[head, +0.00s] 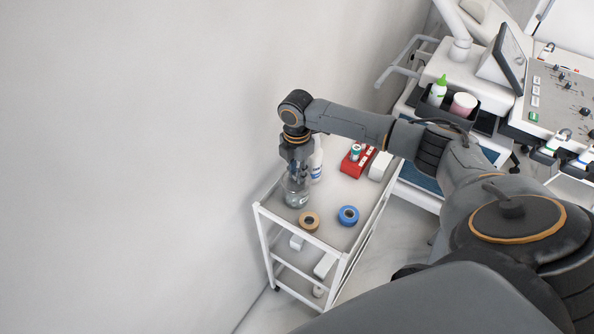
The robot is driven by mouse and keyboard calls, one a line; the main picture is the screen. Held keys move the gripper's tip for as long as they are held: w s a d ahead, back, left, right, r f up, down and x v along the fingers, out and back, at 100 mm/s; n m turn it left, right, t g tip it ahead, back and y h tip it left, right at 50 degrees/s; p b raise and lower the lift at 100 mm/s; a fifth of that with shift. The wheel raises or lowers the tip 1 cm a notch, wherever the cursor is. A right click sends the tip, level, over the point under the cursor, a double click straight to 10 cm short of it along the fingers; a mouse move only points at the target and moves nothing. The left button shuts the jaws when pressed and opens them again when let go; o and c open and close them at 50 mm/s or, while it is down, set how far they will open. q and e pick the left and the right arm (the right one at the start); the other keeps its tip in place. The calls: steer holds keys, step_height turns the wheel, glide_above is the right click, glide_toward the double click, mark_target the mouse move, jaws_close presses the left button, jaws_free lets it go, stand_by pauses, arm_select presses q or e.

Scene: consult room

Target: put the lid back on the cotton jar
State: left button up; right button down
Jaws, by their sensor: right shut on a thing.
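The cotton jar (296,196) is a clear glass jar standing upright at the left corner of the white cart's top. My right gripper (298,171) points straight down over the jar's mouth, with its fingers at the top of the jar. It is shut on the lid, which is mostly hidden behind the fingers. I cannot tell whether the lid touches the jar's rim. My left gripper is not in view.
The cart top (340,190) also bears a tan tape roll (309,221), a blue tape roll (348,215), a white bottle (317,160) close to the gripper, a red holder (354,164) and a white box (379,167). The wall (130,150) is close on the left.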

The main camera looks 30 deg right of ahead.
steer(key=shift+p, duration=0.8)
stand_by(0.7)
steer(key=shift+f, duration=0.15)
stand_by(0.9)
steer(key=shift+p, duration=0.55)
stand_by(0.5)
steer(key=c, duration=1.2)
jaws_free()
steer(key=shift+o, duration=0.2)
steer(key=o, duration=0.5)
